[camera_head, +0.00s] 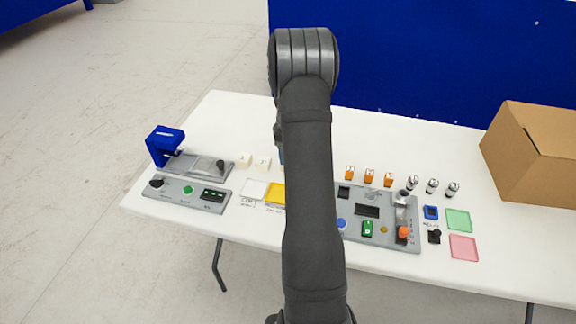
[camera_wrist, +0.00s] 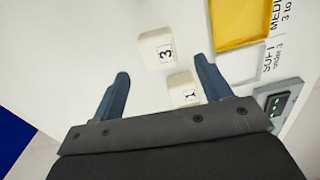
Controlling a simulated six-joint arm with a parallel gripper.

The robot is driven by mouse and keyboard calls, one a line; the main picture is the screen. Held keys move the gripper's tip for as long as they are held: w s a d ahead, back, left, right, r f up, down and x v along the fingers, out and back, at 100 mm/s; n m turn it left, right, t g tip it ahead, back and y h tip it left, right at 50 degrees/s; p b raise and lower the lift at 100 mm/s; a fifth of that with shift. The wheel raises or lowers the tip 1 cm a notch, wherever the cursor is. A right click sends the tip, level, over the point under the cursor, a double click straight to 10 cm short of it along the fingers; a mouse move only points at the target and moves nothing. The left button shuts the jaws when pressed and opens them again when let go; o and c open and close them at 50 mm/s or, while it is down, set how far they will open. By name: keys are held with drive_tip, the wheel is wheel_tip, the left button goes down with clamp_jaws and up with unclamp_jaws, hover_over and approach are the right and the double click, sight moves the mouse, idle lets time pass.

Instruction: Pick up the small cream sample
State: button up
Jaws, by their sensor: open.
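Cream sample blocks stand on the white table. In the wrist view, a block marked 3 (camera_wrist: 154,50) lies just beyond my fingertips, and a block marked 1 (camera_wrist: 182,82) shows between the fingers, close to the right one and partly cut off by the gripper body. In the head view, two cream blocks (camera_head: 245,160) (camera_head: 263,163) show left of my arm; I cannot read their marks there. Which is the small one I cannot tell for certain. My gripper (camera_wrist: 162,66) is open and empty; in the head view my arm mostly hides it.
A yellow tray (camera_wrist: 240,22) and a white tray (camera_head: 255,189) lie in front of the blocks. A blue and grey press (camera_head: 170,150) stands left. Orange samples (camera_head: 369,176), metal weights (camera_head: 432,186) and a control panel (camera_head: 376,232) are right. A cardboard box (camera_head: 535,150) stands far right.

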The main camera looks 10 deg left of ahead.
drive_tip(key=shift+w+d+f, duration=0.1)
drive_tip(key=shift+d+f, duration=0.05)
drive_tip(key=shift+f, duration=3)
drive_tip(key=c, duration=1.1)
